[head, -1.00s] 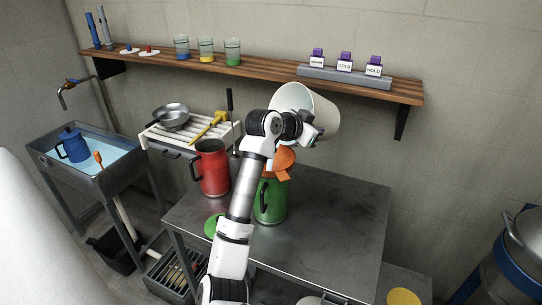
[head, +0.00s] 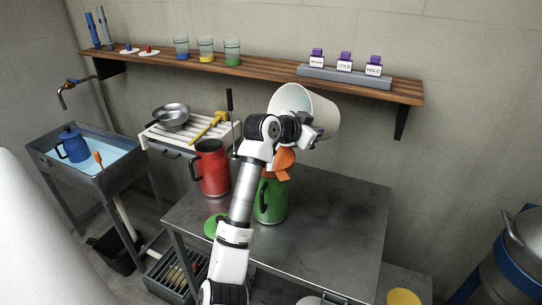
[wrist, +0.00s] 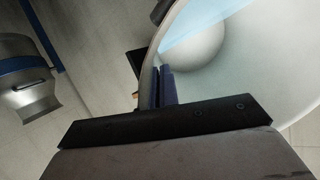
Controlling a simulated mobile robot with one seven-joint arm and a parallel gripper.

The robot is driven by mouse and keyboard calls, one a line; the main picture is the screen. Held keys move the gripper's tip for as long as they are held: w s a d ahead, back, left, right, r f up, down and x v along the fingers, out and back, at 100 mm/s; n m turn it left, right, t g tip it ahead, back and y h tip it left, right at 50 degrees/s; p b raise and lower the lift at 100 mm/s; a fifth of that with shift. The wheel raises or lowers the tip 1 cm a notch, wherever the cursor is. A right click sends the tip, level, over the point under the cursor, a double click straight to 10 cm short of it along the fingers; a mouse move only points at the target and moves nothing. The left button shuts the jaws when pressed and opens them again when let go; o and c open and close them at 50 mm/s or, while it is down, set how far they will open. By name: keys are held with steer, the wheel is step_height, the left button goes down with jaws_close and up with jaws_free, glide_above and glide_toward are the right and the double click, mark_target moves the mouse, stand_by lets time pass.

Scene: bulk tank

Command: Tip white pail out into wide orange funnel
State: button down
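The white pail (head: 320,115) is held in the air above the table, tipped well over with its mouth toward the left. My gripper (head: 314,134) is at the pail's near side, shut on its wall. In the wrist view, the blue fingers (wrist: 165,87) grip beside the rim, and the pale pail interior (wrist: 245,65) shows. I cannot tell how much is in it. The wide orange funnel (head: 284,160) sits on the green can (head: 273,200), below the pail. My wrist and arm hide part of the funnel, and no stream is visible.
A red can (head: 212,172) stands on the metal table (head: 335,215), left of the green can, with a green lid (head: 213,226) in front. A wooden shelf (head: 270,72) with cups and labelled purple bottles runs close behind the pail. The table's right side is clear.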

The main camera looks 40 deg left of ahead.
steer(key=shift+s+a+t+b, duration=0.1)
steer(key=shift+s+t+b, duration=0.15)
steer(key=shift+t+b, duration=0.4)
stand_by(0.8)
steer(key=shift+s+a+r+t+h, duration=0.2)
steer(key=shift+s+r+t, duration=0.1)
steer(key=shift+s+t, duration=0.3)
steer(key=shift+s+a+r+t+h, duration=0.1)
steer(key=shift+s+r+t+h, duration=0.15)
steer(key=shift+s+t, duration=0.3)
stand_by(1.9)
